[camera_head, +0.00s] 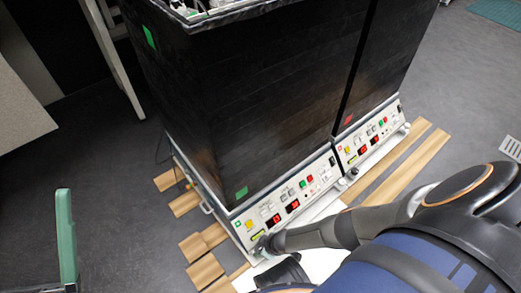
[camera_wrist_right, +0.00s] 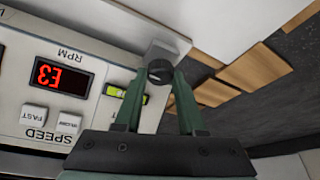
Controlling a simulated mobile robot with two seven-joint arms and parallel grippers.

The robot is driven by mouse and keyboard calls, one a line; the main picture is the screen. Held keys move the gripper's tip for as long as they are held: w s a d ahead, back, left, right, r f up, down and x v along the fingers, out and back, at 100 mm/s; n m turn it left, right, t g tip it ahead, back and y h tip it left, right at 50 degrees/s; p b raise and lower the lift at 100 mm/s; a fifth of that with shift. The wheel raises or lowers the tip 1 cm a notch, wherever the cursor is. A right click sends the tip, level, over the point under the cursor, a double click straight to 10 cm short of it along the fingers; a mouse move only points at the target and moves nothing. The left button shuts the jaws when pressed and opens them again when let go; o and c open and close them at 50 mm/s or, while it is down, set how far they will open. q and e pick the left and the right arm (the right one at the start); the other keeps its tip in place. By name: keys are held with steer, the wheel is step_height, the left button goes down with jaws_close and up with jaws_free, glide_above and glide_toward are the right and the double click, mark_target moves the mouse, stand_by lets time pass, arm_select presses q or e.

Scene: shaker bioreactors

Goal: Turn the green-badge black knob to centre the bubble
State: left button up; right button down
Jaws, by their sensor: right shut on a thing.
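The black knob (camera_wrist_right: 159,73) is at the corner of the machine's front, between the fingertips of my right gripper (camera_wrist_right: 160,74) in the right wrist view. The fingers are shut on it from both sides. In the head view my right gripper (camera_head: 263,246) reaches the lower left end of the near control panel (camera_head: 284,205) and hides the knob. A small green badge (camera_head: 238,223) is on that panel. The yellow-green bubble level (camera_wrist_right: 127,94) lies just left of the knob in the wrist view; the bubble's exact position is too small to tell.
A second black-covered unit with its own panel (camera_head: 369,138) and a red tag (camera_head: 348,120) stands beside the near one. Wooden boards (camera_head: 204,271) lie on the grey floor around the base. A red RPM display (camera_wrist_right: 62,76) and speed buttons are close to my right gripper.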

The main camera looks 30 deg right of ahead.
steer(key=shift+s+a+n+y, duration=0.1)
steer(key=shift+n+y, duration=0.2)
steer(key=shift+n, duration=0.2)
steer(key=c, duration=0.5)
jaws_free()
arm_select(q)
step_height(320, 180, up, 13)
steer(key=a+p, duration=0.1)
steer(key=p, duration=1.1)
steer(key=shift+s+a+t, duration=0.2)
steer(key=shift+s+t, duration=0.05)
steer(key=shift+t, duration=0.05)
arm_select(e)
steer(key=v, duration=1.2)
steer(key=shift+r, duration=0.25)
arm_select(q)
steer(key=shift+f, duration=0.1)
